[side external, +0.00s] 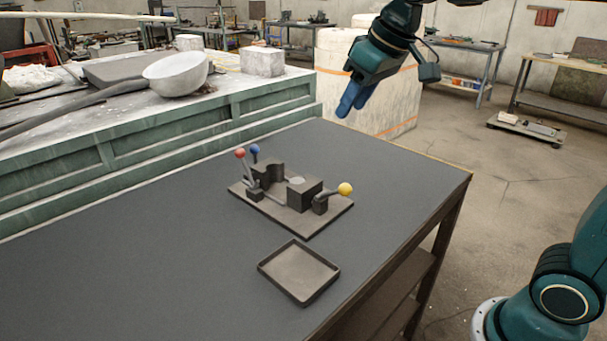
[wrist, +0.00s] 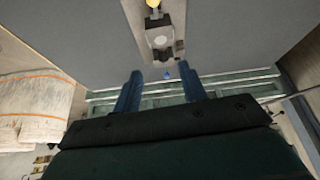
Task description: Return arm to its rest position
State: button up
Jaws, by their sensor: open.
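My gripper (side external: 347,108) is raised above the far right end of the dark table in the side external view, well clear of everything on it. Its two blue fingers (wrist: 159,90) stand apart in the wrist view, with nothing between them. A dark fixture (side external: 290,205) with block-like parts and levers with red, blue and yellow knobs lies on the table. It also shows in the wrist view (wrist: 160,40), upside down, beyond the fingertips. A ladle with a pale round bowl (side external: 175,74) and a long handle rests on the green-sided bench at the left.
A shallow dark tray (side external: 299,291) lies near the table's front edge and looks empty. The green bench (side external: 200,145) adjoins the dark table (side external: 130,250). A pale block (side external: 262,61) sits on it. Much of the table is bare.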

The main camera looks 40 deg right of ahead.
jog(key=s+f, duration=0.4)
jog(key=s, duration=0.6)
jog(key=s+d+f+m, duration=0.1)
jog(key=s+f, duration=0.3)
jog(key=s, duration=0.6)
jog(key=shift+s+h, duration=0.15)
jog(key=shift+h, duration=0.15)
